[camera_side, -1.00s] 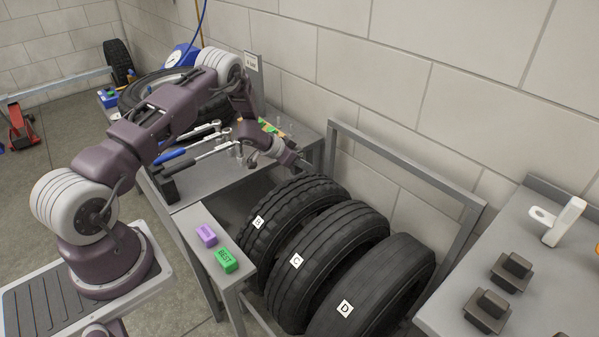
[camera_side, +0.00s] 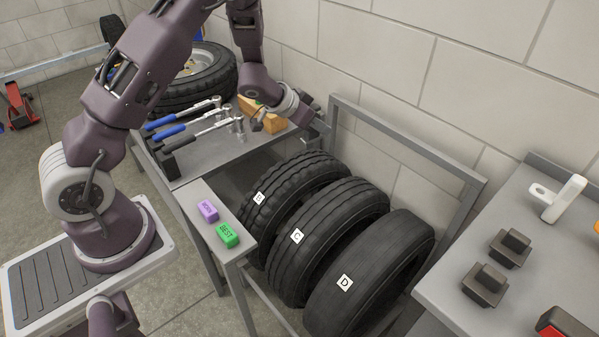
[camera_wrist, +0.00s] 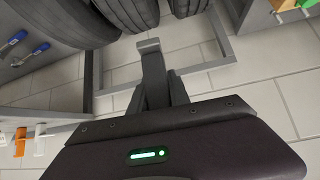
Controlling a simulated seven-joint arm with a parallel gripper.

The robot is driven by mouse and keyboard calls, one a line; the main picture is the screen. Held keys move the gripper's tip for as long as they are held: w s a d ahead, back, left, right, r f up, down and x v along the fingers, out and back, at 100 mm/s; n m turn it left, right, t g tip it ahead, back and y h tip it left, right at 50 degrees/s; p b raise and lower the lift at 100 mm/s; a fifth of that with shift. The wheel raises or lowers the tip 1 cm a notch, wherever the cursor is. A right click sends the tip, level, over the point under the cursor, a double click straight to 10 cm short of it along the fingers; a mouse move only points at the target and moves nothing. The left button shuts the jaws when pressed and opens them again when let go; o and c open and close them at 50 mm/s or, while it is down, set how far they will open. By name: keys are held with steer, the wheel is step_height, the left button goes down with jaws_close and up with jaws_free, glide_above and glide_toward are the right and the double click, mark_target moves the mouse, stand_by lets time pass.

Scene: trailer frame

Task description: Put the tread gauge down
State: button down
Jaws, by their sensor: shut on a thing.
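My gripper (camera_side: 312,118) is shut and raised near the wall, above the far end of the tyre rack, behind tyre B (camera_side: 290,190). In the wrist view, my fingers (camera_wrist: 152,65) are together, with a small light grey piece (camera_wrist: 148,45) at their tips. This looks like the tread gauge, mostly hidden between the fingers. In the side view the gauge is too small and dark to tell from the fingers. Tyres C (camera_side: 335,225) and D (camera_side: 385,270) stand upright beside B.
A purple block (camera_side: 208,210) and a green BEST block (camera_side: 228,235) sit on the narrow shelf left of the tyres. The rack frame (camera_side: 400,155) stands along the wall.

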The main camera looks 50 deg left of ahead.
steer(key=s+d+r+n, duration=0.1)
steer(key=s+d+r, duration=0.5)
steer(key=s, duration=0.6)
step_height(320, 180, up, 2)
steer(key=shift+s+r+y, duration=0.15)
steer(key=shift+r+y, duration=0.1)
steer(key=shift+y, duration=0.15)
steer(key=s+a+f+n+g+y, duration=0.1)
steer(key=a+f+n+y, duration=0.3)
steer(key=a, duration=0.5)
steer(key=s+a+f+n+g+y, duration=0.1)
steer(key=s+a+f+n, duration=0.15)
steer(key=a+f, duration=0.55)
steer(key=s+a+f+n+g+y, duration=0.1)
steer(key=s+a+f+n, duration=0.2)
steer(key=s+a, duration=0.3)
steer(key=s+a+f+n+g+y, duration=0.2)
steer(key=s+a+f+n, duration=0.2)
steer(key=s+a, duration=0.3)
steer(key=shift+a+g, duration=0.3)
steer(key=shift+f, duration=0.1)
